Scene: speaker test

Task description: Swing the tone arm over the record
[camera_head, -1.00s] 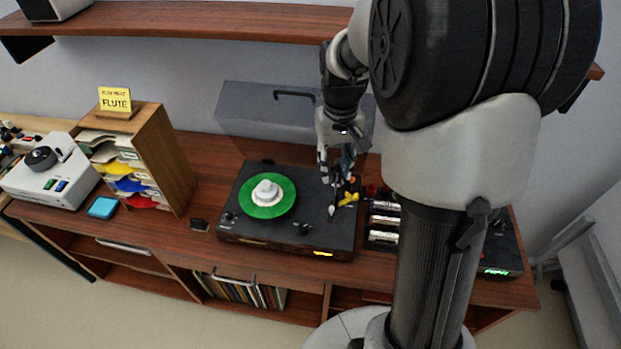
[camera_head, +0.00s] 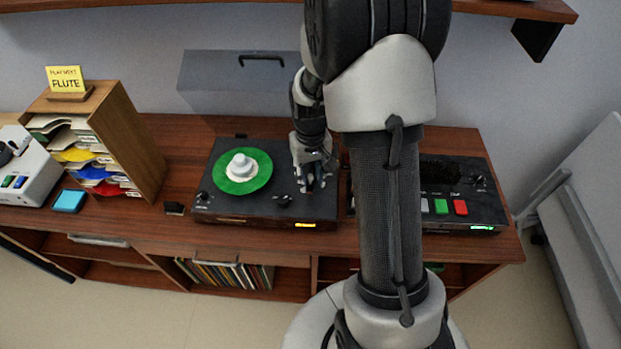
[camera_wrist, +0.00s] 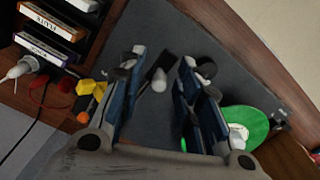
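The black turntable (camera_head: 215,207) holds a green record (camera_head: 259,183) with a white centre piece. The record also shows at the lower right in the wrist view (camera_wrist: 249,119). My gripper (camera_head: 313,188) is over the turntable's right side, apart from the record. In the wrist view my gripper (camera_wrist: 164,62) is open, its two blue-grey fingers spread. A dark bar with a pale rounded piece (camera_wrist: 159,82), which looks like part of the tone arm, shows between the fingers. I cannot tell whether they touch it. In the head view my gripper mostly hides the tone arm.
A yellow piece (camera_wrist: 86,87) lies beside one finger, near labelled cassettes (camera_wrist: 50,25). A black device with coloured buttons (camera_head: 460,207) stands to the right. A wooden sorter (camera_head: 130,145) stands to the left.

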